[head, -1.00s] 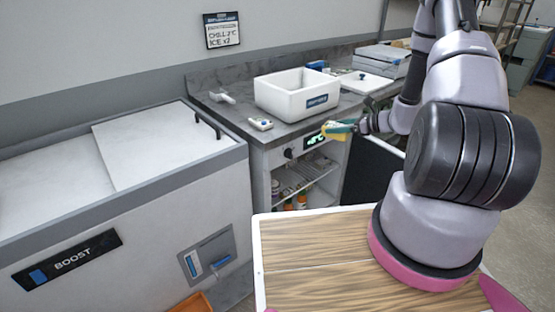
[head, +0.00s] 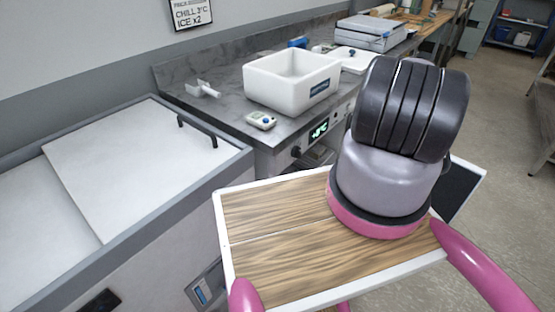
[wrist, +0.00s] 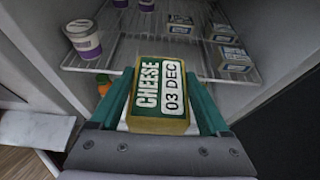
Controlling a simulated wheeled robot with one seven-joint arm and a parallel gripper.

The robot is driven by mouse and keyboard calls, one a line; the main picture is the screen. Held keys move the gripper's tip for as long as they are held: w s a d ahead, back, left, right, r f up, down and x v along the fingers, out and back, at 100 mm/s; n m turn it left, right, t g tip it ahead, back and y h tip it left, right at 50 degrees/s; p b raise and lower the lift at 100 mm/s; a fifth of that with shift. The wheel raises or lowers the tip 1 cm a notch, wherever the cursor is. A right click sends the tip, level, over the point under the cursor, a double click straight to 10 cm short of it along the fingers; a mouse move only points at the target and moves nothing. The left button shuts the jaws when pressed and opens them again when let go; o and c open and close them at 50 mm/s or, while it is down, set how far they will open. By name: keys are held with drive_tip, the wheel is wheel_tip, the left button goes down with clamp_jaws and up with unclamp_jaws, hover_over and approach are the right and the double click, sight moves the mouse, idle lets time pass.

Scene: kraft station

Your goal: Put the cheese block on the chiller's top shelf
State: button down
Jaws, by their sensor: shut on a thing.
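The cheese block (wrist: 158,97) is a yellow block with a green and white label reading CHEESE, 03 DEC. My gripper (wrist: 160,76) is shut on it, with one green finger on each side. In the wrist view they face the open chiller. Its upper wire shelf (wrist: 138,52) lies just beyond the block; contact between them cannot be told. In the head view the chiller (head: 320,131) shows its green display under the counter. My own arm hides the gripper and block there.
White and purple cups (wrist: 84,40) stand at the shelf's left, and small packages (wrist: 233,58) lie at its right. The shelf's front middle is bare. An orange item (wrist: 103,84) is below. The dark open door (head: 460,190) is at the right. A white bin (head: 290,82) stands on the counter.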

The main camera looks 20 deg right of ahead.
drive_tip(key=w+a+f, duration=0.1)
drive_tip(key=w+a, duration=0.2)
drive_tip(key=w, duration=0.2)
drive_tip(key=w+a+f, duration=0.1)
drive_tip(key=w+a, duration=0.2)
drive_tip(key=w, duration=0.2)
drive_tip(key=w+a, duration=0.3)
drive_tip(key=w, duration=0.1)
drive_tip(key=shift+w+a+f, duration=0.4)
wheel_tip(320, 180, down, 4)
drive_tip(key=shift+a+r, duration=0.1)
drive_tip(key=shift+r, duration=0.05)
drive_tip(key=shift+w+f, duration=0.2)
drive_tip(key=shift+f, duration=0.1)
unclamp_jaws()
